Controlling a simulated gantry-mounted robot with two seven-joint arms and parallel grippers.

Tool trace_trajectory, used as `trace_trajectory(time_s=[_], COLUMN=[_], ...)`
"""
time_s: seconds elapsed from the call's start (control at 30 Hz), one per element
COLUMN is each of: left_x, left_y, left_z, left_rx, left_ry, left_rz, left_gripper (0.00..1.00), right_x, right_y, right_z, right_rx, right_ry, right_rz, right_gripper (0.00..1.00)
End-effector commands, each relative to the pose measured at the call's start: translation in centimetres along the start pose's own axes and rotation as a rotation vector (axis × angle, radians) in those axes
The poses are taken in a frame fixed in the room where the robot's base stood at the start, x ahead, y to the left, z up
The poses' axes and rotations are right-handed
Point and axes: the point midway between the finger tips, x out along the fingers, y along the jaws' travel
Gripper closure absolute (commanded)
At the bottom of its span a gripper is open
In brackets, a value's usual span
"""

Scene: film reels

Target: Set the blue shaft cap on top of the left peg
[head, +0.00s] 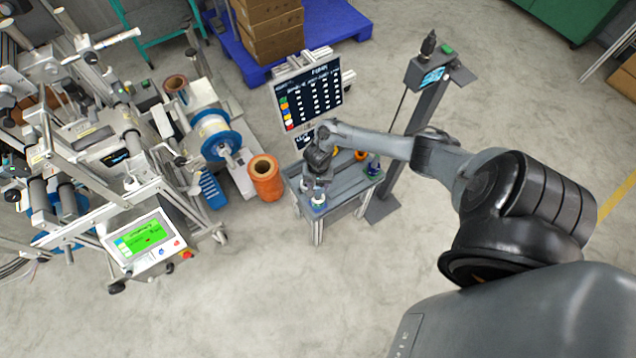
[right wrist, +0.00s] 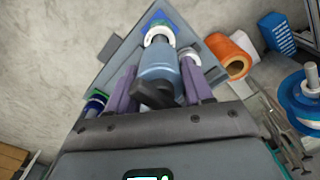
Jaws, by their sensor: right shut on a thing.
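My right gripper (head: 316,187) reaches over the left end of a small grey table (head: 342,192) in the head view. In the right wrist view its purple fingers (right wrist: 160,66) are shut on a light blue cylinder, which looks like the blue shaft cap (right wrist: 158,56). A white ring on a blue base (right wrist: 160,34) shows just beyond the cap's far end. In the head view a blue and white base (head: 318,201) lies under the gripper, at the left peg's place. The peg itself is hidden, and I cannot tell whether the cap touches it. My left gripper is not in view.
A blue part (head: 374,169) stands at the table's right end, with an orange piece (head: 361,155) behind it. A sign board (head: 309,93) stands behind. An orange roll (head: 265,176) and a reel machine (head: 130,150) are left. The floor in front is clear.

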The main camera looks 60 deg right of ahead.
Motion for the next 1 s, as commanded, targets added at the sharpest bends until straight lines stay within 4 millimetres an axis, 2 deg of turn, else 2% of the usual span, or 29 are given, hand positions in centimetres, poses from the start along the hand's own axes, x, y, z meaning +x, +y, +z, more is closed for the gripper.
trace_trajectory(time_s=[0.37,1.0], left_x=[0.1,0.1], left_y=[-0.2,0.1], left_z=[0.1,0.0], left_rx=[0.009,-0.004], left_ry=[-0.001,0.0], left_rz=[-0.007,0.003], left_gripper=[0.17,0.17], right_x=[1.0,1.4], right_y=[-0.1,0.0], right_z=[0.0,0.0], right_rx=[0.0,0.001], right_ry=[0.0,0.0], right_rz=[0.0,0.0], right_gripper=[0.88,0.88])
